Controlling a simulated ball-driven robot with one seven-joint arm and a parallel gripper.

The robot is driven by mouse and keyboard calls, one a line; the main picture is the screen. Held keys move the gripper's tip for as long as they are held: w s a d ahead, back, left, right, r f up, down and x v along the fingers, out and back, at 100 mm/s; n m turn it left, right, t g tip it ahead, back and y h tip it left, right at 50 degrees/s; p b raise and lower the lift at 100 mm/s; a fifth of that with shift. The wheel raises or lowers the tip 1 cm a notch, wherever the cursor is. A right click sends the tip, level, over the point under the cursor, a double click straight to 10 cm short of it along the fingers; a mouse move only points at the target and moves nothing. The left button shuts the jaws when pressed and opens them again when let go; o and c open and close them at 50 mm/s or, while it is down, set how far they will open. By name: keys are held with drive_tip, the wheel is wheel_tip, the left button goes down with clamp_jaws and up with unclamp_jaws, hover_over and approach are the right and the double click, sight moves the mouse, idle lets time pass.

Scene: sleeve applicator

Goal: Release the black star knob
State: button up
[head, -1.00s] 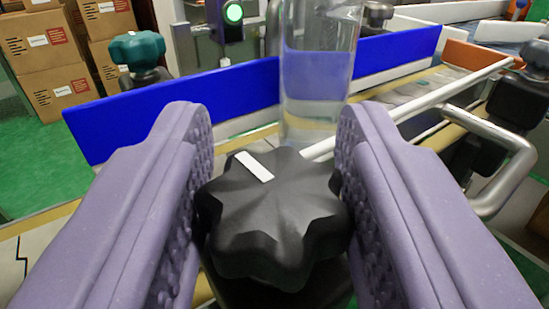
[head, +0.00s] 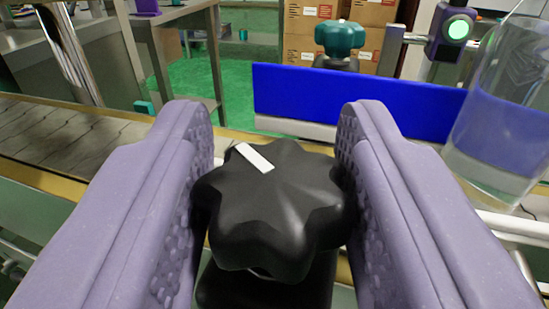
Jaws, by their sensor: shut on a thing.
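The black star knob (head: 272,215) has rounded lobes and a white stripe on its top. It sits on a dark mount in the lower middle of the head view. My gripper (head: 273,180) has two purple, dimpled fingers, one on each side of the knob. The fingers are shut on it, and their inner pads touch or nearly hide its left and right lobes. The knob's underside is mostly hidden.
A blue guide panel (head: 360,102) runs behind the knob. A teal knob (head: 340,38) and cardboard boxes (head: 385,15) are beyond. A conveyor (head: 70,135) lies at the left.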

drive_tip(key=n+g+y+p, duration=0.1)
drive_tip(key=n+y, duration=0.1)
drive_tip(key=y, duration=0.2)
drive_tip(key=n+g+y+p, duration=0.1)
drive_tip(key=n+y, duration=0.2)
drive_tip(key=y, duration=0.1)
drive_tip(key=shift+r+n+g, duration=0.1)
drive_tip(key=shift+n+g, duration=0.2)
drive_tip(key=n+g+y+p, duration=0.1)
drive_tip(key=n+g+y, duration=0.4)
drive_tip(key=y, duration=0.1)
drive_tip(key=shift+p, duration=0.3)
drive_tip(key=shift+g, duration=0.4)
drive_tip(key=o, duration=1)
drive_tip(key=shift+c, duration=0.2)
drive_tip(key=p+v, duration=0.2)
drive_tip(key=v, duration=0.5)
drive_tip(key=shift+s+d, duration=0.15)
drive_tip(key=shift+d, duration=0.2)
